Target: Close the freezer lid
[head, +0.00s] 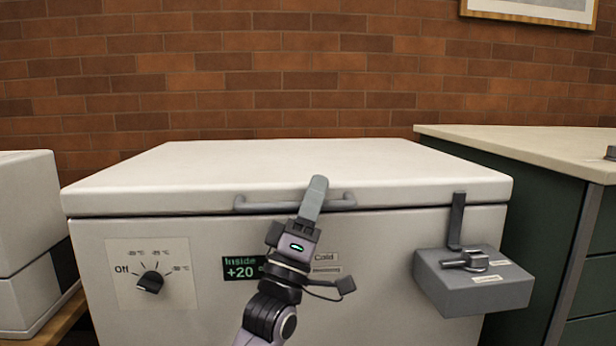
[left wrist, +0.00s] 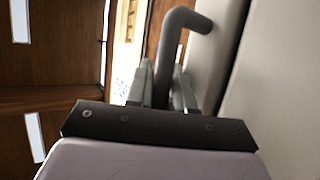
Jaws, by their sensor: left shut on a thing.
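The white freezer lid (head: 300,165) lies flat and looks closed on the freezer body (head: 400,235) in the head view. A grey bar handle (head: 258,205) runs along the lid's front edge. My left gripper (head: 314,198) is at the handle's right half, shut on it. In the left wrist view the handle (left wrist: 172,50) passes between the fingers of my left gripper (left wrist: 168,92), with the pale freezer surface (left wrist: 275,90) on the right. The part of the handle behind the gripper is hidden in the head view. My right gripper is not in view.
A grey latch box (head: 470,285) with a lever sticks out at the freezer's front right. A green cabinet with a pale top (head: 540,145) stands close on the right. White boxes (head: 25,230) stand on the left. The front carries a dial (head: 150,282) and a display (head: 242,268).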

